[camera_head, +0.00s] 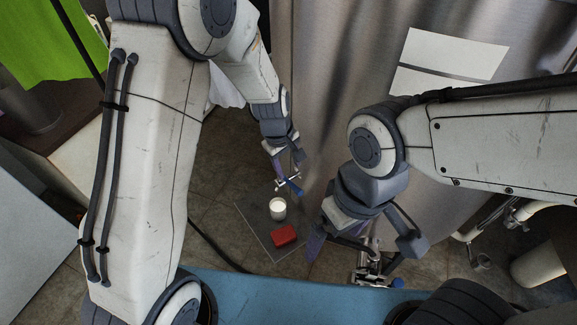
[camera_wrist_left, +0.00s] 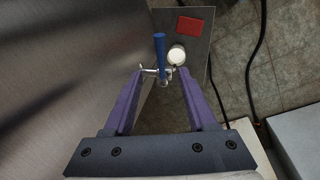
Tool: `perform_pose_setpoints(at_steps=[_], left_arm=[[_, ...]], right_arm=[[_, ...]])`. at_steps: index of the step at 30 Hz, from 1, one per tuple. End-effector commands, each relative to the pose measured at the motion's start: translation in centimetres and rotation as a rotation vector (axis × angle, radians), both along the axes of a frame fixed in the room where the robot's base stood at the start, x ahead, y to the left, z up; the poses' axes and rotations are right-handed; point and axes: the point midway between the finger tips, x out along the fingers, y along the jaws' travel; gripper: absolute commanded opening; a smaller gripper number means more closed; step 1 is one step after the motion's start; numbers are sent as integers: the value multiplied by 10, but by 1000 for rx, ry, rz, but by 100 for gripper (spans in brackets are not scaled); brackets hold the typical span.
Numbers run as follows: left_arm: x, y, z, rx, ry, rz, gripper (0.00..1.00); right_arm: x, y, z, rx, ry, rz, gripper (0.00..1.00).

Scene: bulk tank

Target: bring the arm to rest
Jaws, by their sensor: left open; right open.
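My left gripper (camera_head: 287,168) is open near the steel tank's side. In the left wrist view its purple fingers (camera_wrist_left: 160,82) stand apart on either side of a metal valve with an upright blue handle (camera_wrist_left: 159,48). The blue handle also shows in the head view (camera_head: 292,188). I cannot tell whether either finger touches the valve. My right gripper (camera_head: 364,252) is open at the lower right, with metal fittings (camera_head: 370,268) showing between and below its fingers.
A white-filled cup (camera_head: 278,207) and a red block (camera_head: 284,236) stand on a grey plate (camera_head: 252,226) on the tiled floor, below the left gripper. The steel tank wall (camera_head: 320,90) rises close behind. A dark hose (camera_head: 212,243) runs left of the plate.

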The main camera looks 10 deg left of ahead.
Motion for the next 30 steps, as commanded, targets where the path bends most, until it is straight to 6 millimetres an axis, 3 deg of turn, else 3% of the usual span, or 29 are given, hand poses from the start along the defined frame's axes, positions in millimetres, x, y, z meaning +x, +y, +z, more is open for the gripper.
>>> perform_pose_setpoints(at_steps=[13, 17, 20, 23, 27, 30], left_arm=[[-2, -2, 1, 0, -2, -13, 57], [-22, -15, 18, 8, -10, -143, 57], [-60, -31, 41, 25, -19, -358, 57], [-111, -40, 63, 49, -29, -626, 57], [-180, -36, 81, 86, -39, -981, 57], [-217, -26, 86, 109, -45, -1179, 57]], right_arm=[[0, 0, -1, 0, 0, 0, 100], [0, 0, -8, 0, 0, 0, 100], [0, 0, -17, 0, 0, 0, 100], [0, 0, -28, 0, 0, 0, 100], [0, 0, -40, 0, 0, 0, 100], [0, 0, -46, 0, 0, 0, 100]])
